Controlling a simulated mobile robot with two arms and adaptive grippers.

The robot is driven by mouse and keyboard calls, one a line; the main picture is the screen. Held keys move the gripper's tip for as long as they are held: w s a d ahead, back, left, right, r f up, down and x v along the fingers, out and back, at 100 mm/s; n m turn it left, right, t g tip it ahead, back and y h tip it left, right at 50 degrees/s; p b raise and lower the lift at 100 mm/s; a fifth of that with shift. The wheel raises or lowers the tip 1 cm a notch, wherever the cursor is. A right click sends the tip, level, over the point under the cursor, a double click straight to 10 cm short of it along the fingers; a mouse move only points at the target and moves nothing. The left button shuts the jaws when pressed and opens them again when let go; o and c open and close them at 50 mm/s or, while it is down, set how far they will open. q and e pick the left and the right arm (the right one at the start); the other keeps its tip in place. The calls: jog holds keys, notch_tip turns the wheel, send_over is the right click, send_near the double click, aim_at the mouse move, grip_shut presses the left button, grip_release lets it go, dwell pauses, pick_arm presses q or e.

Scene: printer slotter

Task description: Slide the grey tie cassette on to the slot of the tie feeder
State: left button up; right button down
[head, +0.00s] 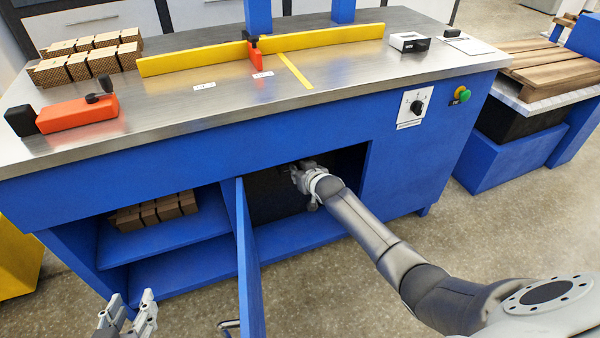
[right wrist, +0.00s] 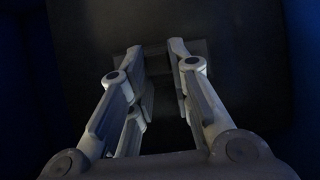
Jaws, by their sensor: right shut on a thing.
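My right arm reaches into the open blue cabinet, and its gripper (head: 298,178) is in the dark bay in front of a black surface. In the right wrist view, the gripper's (right wrist: 162,62) two fingers are a short way apart, on either side of a dark grey part of what looks like the tie cassette (right wrist: 164,47). The part's outline is hard to make out in the dark. The feeder's slot cannot be made out in either view. My left gripper (head: 130,305) is open and empty at the lower left, outside the cabinet.
An open blue door (head: 250,265) stands out from the cabinet, left of my right arm. A shelf (head: 160,243) with brown blocks (head: 155,210) lies left of it. The steel worktop (head: 210,85) above carries yellow fences (head: 200,60) and an orange clamp (head: 78,113).

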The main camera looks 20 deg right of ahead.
dwell(0.3)
jog(key=shift+w+r, duration=0.1)
dwell(0.3)
jog(key=c, duration=1.3)
grip_release()
jog(key=shift+o, duration=0.3)
jog(key=v, duration=1.2)
